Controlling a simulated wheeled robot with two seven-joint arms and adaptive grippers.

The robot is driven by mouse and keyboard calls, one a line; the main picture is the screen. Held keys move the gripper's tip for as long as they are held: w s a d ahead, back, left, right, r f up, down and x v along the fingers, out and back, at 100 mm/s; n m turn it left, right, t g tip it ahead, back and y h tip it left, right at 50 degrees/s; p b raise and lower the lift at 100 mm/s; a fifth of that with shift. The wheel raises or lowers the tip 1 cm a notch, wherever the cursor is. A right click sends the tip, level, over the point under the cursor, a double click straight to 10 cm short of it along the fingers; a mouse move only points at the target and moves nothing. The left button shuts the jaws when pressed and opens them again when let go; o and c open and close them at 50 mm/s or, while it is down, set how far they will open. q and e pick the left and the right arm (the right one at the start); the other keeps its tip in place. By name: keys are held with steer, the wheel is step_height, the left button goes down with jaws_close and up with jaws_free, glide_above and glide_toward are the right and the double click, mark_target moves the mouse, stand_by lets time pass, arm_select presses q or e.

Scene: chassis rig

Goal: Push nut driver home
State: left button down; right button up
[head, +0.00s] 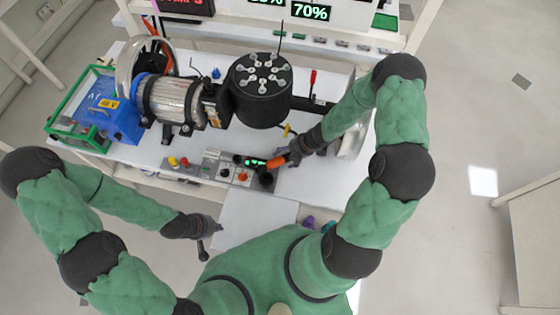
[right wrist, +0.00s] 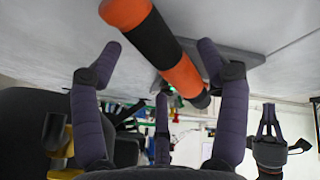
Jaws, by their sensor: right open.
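The nut driver (head: 277,161) has an orange and black handle and lies by the right end of the control panel in the head view. In the right wrist view its thick handle (right wrist: 165,45) crosses the space in front of my right fingers, tilted down to the right. My right gripper (head: 294,152) is beside it in the head view. In the right wrist view the right gripper (right wrist: 160,60) is open, fingers spread on both sides of the handle; I cannot tell whether they touch it. The driver's tip is not clear. My left gripper (head: 205,240) hangs left of the small front table.
A motor (head: 172,100) and a black drum (head: 261,100) topped with several bolts stand behind. A control panel (head: 214,168) with knobs and green lights lies in front of them. A blue box (head: 118,120) in a green frame (head: 62,98) is left. The small front table (head: 256,218) looks clear.

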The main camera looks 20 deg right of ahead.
arm_select(q)
steer(key=shift+f+b, duration=0.3)
steer(key=shift+f, duration=0.2)
arm_select(e)
steer(key=shift+x, duration=1.15)
jaws_close()
arm_select(q)
steer(key=shift+r, duration=0.1)
arm_select(e)
steer(key=shift+r, duration=0.15)
